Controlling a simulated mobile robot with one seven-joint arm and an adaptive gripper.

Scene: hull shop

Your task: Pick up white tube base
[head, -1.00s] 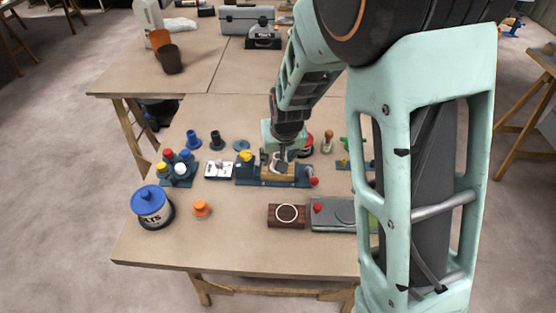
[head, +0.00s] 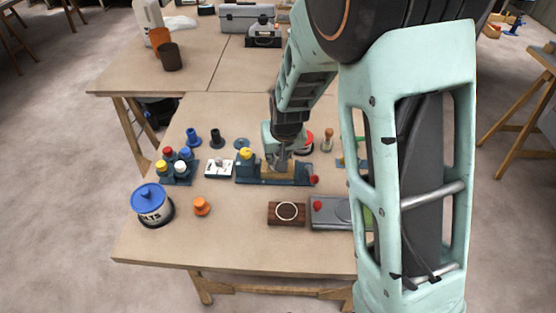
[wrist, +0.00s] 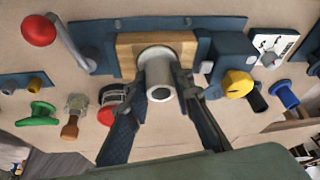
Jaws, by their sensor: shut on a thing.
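A pale grey-white tube (wrist: 159,92), seen end-on in the wrist view, is at a wooden block on a dark blue fixture (wrist: 100,40). I take this to be the white tube base. My gripper (wrist: 161,84) is shut on it, with one dark finger on each side. In the head view my gripper (head: 280,164) is low over the same fixture (head: 247,178) and hides the tube. Whether the tube is seated in the block or just clear of it, I cannot tell.
A red-knobbed lever (wrist: 40,31) and a yellow knob (wrist: 238,83) flank the block. A white switch plate (head: 219,169), capped holders (head: 175,167), a blue-lidded tub (head: 151,206) and an orange peg (head: 201,206) stand left. The front table edge is clear.

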